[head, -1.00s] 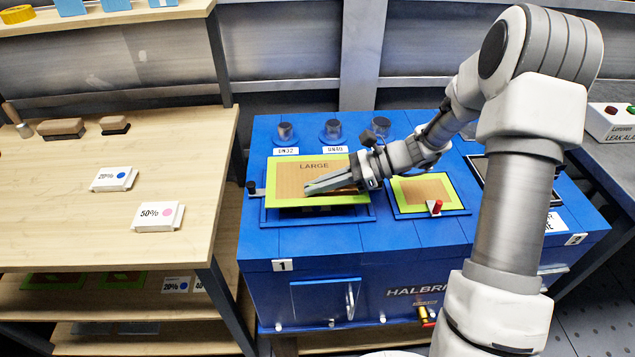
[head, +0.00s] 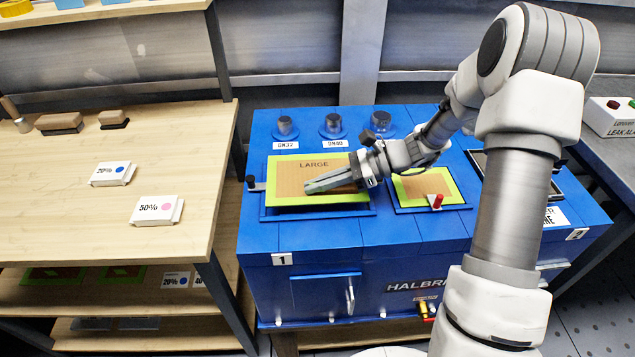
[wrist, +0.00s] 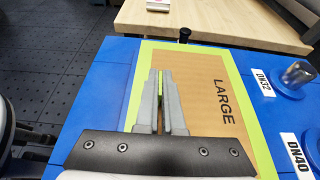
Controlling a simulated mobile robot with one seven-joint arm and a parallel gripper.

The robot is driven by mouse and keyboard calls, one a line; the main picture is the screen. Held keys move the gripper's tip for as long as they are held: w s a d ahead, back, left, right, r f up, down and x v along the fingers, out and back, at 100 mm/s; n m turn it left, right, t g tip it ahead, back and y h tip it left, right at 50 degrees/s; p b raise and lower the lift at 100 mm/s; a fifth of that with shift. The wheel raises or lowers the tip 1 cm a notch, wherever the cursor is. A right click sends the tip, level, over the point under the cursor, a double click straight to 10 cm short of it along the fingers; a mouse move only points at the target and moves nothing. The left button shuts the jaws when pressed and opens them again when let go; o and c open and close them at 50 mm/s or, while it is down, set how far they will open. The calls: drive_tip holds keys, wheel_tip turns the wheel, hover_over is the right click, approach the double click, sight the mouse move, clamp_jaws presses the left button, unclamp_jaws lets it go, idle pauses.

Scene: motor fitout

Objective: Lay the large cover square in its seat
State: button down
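The large cover (head: 287,181) is a tan panel with a yellow-green border, marked LARGE. It lies over the left blue seat frame (head: 320,215) on top of the blue cabinet. In the wrist view the fingers (wrist: 160,82) are close together around a narrow green strip that seems part of the cover (wrist: 200,75). The fingers hide part of the panel.
A smaller green-bordered panel (head: 405,187) with a red knob (head: 438,201) sits to the right. Several metal cylinders (head: 333,123) stand along the cabinet's back. A black knob (head: 251,182) is beside the seat's left edge. A wooden bench (head: 60,210) stands at the left.

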drive_tip(key=shift+f+b, duration=0.3)
drive_tip(key=shift+f, duration=0.4)
drive_tip(key=shift+f, duration=0.75)
idle(2.1)
drive_tip(key=c, duration=1)
unclamp_jaws()
drive_tip(key=shift+o, duration=0.2)
drive_tip(key=p+v, duration=0.3)
drive_tip(key=v, duration=1.4)
drive_tip(key=shift+d, duration=0.25)
drive_tip(key=s+a+r+n+t+h+p, duration=0.2)
drive_tip(key=s+r+n+h+p, duration=0.3)
drive_tip(key=s+r+n, duration=0.4)
drive_tip(key=s+a+r+n+t+h+p, duration=0.3)
drive_tip(key=s+r+n+h+p, duration=0.3)
drive_tip(key=s+r, duration=0.6)
wheel_tip(320, 180, up, 6)
drive_tip(key=a+n+h, duration=0.1)
drive_tip(key=n+h, duration=0.1)
drive_tip(key=n, duration=0.1)
drive_tip(key=shift+s+t, duration=0.3)
drive_tip(key=shift+s, duration=0.1)
